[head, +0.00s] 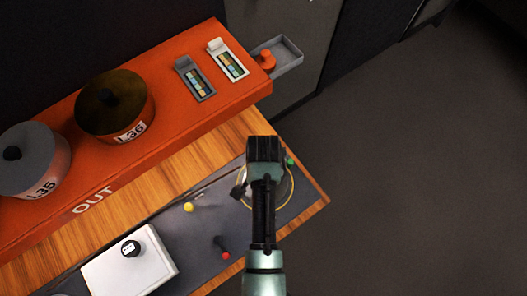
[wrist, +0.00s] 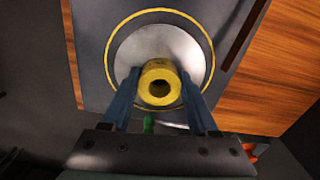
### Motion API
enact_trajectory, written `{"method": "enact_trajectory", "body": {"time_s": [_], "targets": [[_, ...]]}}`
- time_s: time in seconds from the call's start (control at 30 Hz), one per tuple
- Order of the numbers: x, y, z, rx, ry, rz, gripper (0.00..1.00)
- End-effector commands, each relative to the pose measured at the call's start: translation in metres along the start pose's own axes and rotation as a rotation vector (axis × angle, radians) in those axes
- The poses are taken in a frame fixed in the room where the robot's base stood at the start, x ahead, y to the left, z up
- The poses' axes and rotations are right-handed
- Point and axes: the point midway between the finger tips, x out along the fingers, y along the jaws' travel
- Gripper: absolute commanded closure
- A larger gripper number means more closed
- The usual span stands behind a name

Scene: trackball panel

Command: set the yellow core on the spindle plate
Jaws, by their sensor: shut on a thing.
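The yellow core (wrist: 160,85), a short ring-like cylinder with a dark hole, is between the fingers of my gripper (wrist: 158,100) in the wrist view. My gripper is shut on it. The core appears over a round silver plate inside a yellow ring, which I take to be the spindle plate (wrist: 130,50). I cannot tell whether the core touches the plate. In the head view my gripper (head: 264,150) hides the core and most of the plate; part of the yellow ring (head: 291,190) shows beside it.
A grey mat (head: 205,235) covers part of the wooden table (head: 160,185). It holds a yellow knob (head: 188,207), a red-tipped stick (head: 225,254) and a white box (head: 130,270). An orange shelf (head: 170,85) with canisters stands behind. A green piece (head: 290,161) is close to my gripper.

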Motion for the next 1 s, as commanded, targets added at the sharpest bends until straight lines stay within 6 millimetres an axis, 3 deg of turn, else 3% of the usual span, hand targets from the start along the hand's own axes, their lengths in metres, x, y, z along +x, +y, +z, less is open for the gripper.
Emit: {"method": "enact_trajectory", "body": {"time_s": [0.17,0.2,0.23,0.6,1.0], "targets": [[0.004,0.000,0.000,0.000,0.000,0.000,0.93],[0.004,0.000,0.000,0.000,0.000,0.000,0.35],[0.003,0.000,0.000,0.000,0.000,0.000,0.29],[0.001,0.000,0.000,0.000,0.000,0.000,0.28],[-0.030,0.000,0.000,-0.001,0.000,0.000,0.28]]}}
